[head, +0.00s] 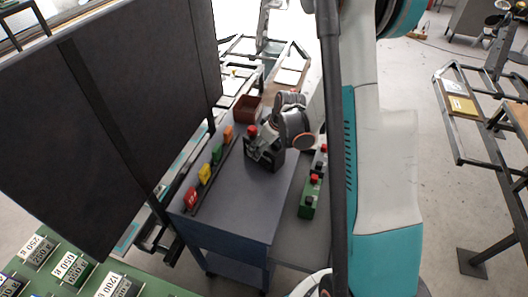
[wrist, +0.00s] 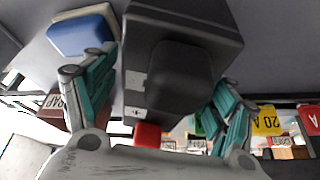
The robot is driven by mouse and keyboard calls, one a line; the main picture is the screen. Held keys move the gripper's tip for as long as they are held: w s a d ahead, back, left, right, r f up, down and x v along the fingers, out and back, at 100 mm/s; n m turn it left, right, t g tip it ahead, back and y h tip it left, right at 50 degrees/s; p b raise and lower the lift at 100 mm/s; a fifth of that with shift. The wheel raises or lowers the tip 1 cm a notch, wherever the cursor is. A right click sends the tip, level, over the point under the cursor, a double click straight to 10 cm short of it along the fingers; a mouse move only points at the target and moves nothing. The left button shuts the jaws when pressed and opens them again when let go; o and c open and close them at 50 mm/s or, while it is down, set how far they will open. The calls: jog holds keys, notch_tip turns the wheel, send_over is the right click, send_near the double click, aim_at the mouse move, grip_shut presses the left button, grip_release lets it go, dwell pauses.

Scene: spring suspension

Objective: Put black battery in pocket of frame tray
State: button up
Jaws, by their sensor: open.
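The black battery (head: 273,163), a dark box with a red cap, stands on the grey cart top, partly hidden behind my gripper (head: 266,146). In the wrist view the black battery (wrist: 138,83) fills the middle, with a rounded dark square on its near side and the red cap below. My gripper (wrist: 160,105) is open, with its teal-padded fingers on the left and right of the battery. I cannot tell whether the pads touch it. I cannot clearly pick out the frame tray or its pocket.
Red, yellow, green and orange tags (head: 204,174) stand in a row along the left of the cart top (head: 235,215). A brown bin (head: 247,108) stands behind. A green battery (head: 309,200) with a red cap stands to the right. A large dark panel (head: 110,110) blocks the left.

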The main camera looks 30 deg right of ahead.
jog(key=shift+r, duration=0.1)
grip_shut()
